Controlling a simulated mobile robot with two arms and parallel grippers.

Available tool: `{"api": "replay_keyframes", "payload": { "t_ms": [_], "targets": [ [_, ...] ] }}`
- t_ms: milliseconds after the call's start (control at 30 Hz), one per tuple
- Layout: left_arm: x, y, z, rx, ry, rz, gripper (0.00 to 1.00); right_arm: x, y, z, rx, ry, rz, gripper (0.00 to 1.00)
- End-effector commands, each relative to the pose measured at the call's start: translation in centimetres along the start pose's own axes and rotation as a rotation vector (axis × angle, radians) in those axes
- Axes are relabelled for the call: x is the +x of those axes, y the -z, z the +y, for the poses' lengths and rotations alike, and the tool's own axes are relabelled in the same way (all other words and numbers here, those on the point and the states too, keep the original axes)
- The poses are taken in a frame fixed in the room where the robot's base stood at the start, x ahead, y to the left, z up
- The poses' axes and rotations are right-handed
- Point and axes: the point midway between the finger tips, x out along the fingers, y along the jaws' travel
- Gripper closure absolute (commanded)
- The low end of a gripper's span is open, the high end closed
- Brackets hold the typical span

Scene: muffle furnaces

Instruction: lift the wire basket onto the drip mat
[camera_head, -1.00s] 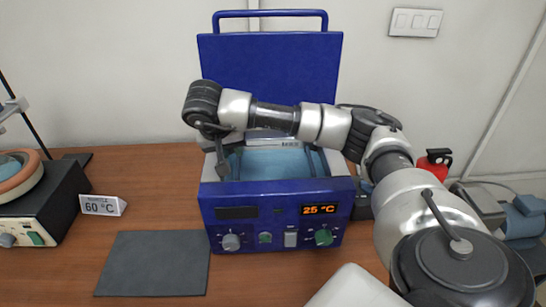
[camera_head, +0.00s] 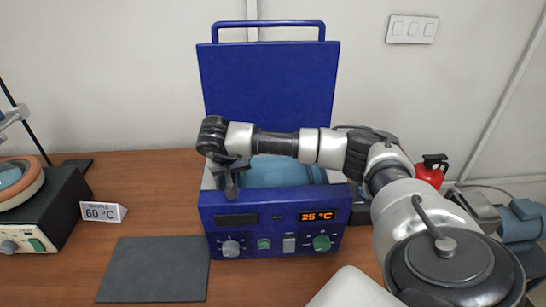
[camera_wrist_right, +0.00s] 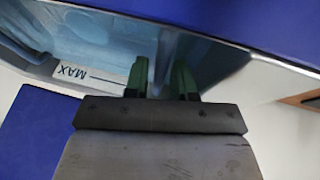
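The blue water bath (camera_head: 275,228) stands on the table with its lid raised and bluish water (camera_head: 280,172) inside. I cannot clearly make out the wire basket; my right arm crosses in front of the tank opening. The dark grey drip mat (camera_head: 154,270) lies flat and bare to the left of the bath. My right gripper (camera_head: 232,187) points down at the left front of the tank opening. In the right wrist view its two green fingers (camera_wrist_right: 160,72) are apart, with nothing clearly held between them, beside the tank wall. My left gripper is not in view.
A white 60 °C sign (camera_head: 103,212) stands left of the bath, near a dark device with a round bowl (camera_head: 18,180). A red object (camera_head: 432,170) and grey-blue equipment (camera_head: 518,222) are at the right. The raised lid (camera_head: 268,85) rises behind the tank.

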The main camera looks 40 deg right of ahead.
Motion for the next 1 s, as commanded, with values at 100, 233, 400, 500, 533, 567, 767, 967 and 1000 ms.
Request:
{"api": "replay_keyframes", "payload": {
  "t_ms": [100, 233, 400, 500, 533, 567, 767, 967, 1000],
  "targets": [
    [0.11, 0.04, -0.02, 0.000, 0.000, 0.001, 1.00, 0.10, -0.06, -0.04, 0.000, 0.000, 0.000, 0.75],
    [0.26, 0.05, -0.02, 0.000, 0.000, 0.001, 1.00, 0.28, -0.12, -0.07, 0.000, 0.000, 0.000, 0.75],
    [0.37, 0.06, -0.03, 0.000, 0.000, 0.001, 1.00, 0.41, -0.17, -0.10, 0.001, 0.001, 0.000, 0.75],
    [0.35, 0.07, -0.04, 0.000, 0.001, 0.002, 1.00, 0.40, -0.17, -0.10, 0.001, 0.001, 0.000, 0.75],
    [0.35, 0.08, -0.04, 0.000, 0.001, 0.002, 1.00, 0.40, -0.17, -0.09, 0.001, 0.001, 0.000, 0.75],
    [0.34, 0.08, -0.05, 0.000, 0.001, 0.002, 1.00, 0.40, -0.17, -0.09, 0.001, 0.001, 0.000, 0.75],
    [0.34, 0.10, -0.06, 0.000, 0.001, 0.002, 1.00, 0.40, -0.17, -0.09, 0.001, 0.000, 0.000, 0.93],
    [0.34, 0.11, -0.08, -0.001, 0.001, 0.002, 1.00, 0.41, -0.18, -0.10, 0.000, 0.000, 0.000, 1.00],
    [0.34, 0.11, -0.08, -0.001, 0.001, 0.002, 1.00, 0.41, -0.18, -0.10, 0.000, 0.000, 0.000, 1.00]
  ]
}}
